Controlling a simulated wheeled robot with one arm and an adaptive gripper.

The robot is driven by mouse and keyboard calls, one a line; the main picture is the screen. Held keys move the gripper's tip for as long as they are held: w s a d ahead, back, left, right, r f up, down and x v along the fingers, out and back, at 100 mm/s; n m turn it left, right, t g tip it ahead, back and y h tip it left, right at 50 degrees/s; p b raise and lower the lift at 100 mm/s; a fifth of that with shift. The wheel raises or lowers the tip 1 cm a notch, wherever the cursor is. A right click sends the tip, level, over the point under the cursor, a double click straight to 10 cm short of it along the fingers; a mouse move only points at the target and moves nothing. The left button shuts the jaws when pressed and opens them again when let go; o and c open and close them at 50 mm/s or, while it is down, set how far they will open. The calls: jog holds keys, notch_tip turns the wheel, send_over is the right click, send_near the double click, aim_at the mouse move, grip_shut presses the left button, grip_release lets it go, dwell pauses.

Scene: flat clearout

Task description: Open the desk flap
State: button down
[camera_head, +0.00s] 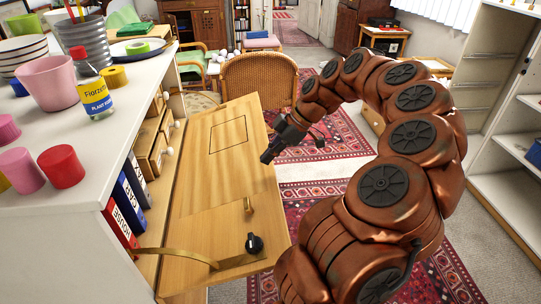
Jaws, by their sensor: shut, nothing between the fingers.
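The desk flap (215,185) is a light wooden panel on the front of the white-topped desk (130,125). It is folded down and out, so drawers and binders behind it show. A curved brass stay (180,253) runs to its near end. A small brass fitting (249,204) and a black knob (254,243) are on the flap near that end. My gripper (268,156) is shut and empty at the flap's right, outer edge. I cannot tell whether it touches the flap.
Small drawers (158,150) and binders (126,205) sit behind the flap. A glue bottle (92,88), a pink cup (48,82) and other items crowd the desk top. A wicker chair (258,78) stands beyond the flap. White shelving (500,95) is at the right.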

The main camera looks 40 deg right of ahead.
dwell(0.9)
jog(key=s+d+r+b, duration=0.1)
jog(key=s+d+r, duration=0.4)
jog(key=d, duration=0.3)
jog(key=shift+s+d+r+b, duration=0.15)
jog(key=shift+r+b, duration=0.25)
jog(key=shift+r, duration=0.3)
dwell(0.5)
